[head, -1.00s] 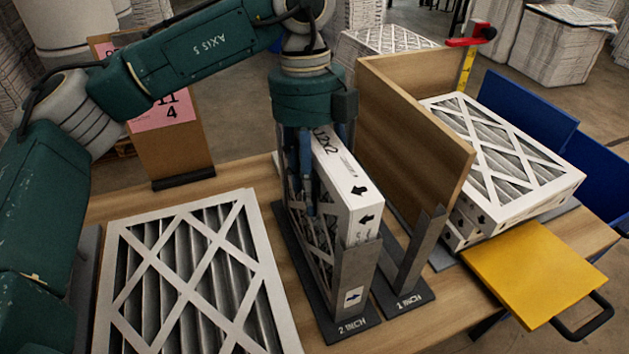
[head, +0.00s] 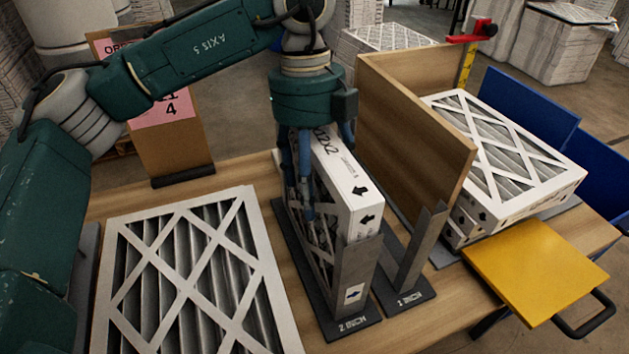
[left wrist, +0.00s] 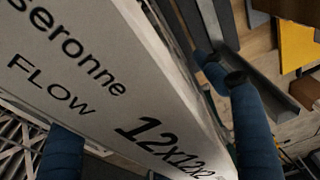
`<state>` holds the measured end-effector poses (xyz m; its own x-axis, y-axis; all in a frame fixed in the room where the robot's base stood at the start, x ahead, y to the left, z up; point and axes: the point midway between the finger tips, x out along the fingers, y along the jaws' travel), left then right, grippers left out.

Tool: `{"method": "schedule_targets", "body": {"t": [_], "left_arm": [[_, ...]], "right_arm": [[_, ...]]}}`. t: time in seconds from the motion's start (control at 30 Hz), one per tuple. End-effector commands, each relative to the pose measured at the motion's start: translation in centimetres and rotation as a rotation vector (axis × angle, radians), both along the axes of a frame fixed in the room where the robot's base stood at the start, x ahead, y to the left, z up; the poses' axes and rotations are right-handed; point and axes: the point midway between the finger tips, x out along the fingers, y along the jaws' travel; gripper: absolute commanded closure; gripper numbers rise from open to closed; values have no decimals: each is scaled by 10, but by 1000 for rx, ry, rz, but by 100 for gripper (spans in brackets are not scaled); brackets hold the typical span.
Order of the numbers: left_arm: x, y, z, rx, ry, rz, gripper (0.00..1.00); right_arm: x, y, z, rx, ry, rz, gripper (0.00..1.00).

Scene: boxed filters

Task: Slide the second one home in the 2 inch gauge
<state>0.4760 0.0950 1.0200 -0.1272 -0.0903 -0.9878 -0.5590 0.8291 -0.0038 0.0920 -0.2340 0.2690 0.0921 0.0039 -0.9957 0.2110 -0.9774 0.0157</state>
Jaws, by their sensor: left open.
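A white cardboard-framed filter (head: 352,190) stands on edge in the 2 inch gauge (head: 352,290), its arrow-marked end toward me, behind the gauge's front upright. Its top edge, printed 12x12x2, fills much of the left wrist view (left wrist: 110,85). My left gripper (head: 328,172) is open, pointing down over the filter, with blue fingers on both sides of it. In the left wrist view the fingers stand apart either side of the frame. How deep the filter sits is hard to tell. Another filter (head: 262,255) lies flat on the bench at left. My right gripper is not in view.
The 1 inch gauge (head: 408,297) beside it looks empty. A wooden panel (head: 415,130) stands behind it. Stacked filters (head: 575,188) lie at right, near a yellow plate (head: 530,272) with a black handle. A cardboard box (head: 170,150) stands at back left.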

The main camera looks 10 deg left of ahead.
Motion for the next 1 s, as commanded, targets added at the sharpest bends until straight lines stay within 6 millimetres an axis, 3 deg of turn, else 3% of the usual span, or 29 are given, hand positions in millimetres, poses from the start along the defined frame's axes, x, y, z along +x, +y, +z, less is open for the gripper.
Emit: {"method": "schedule_targets", "body": {"t": [0.17, 0.6, 1.0], "left_arm": [[2, 1, 12, -2, -2, 1, 29], [10, 6, 72, -1, -2, 0, 29], [10, 7, 79, -1, -1, 0, 29]], "right_arm": [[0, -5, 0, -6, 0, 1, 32], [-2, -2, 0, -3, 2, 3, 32], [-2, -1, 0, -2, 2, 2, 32]]}}
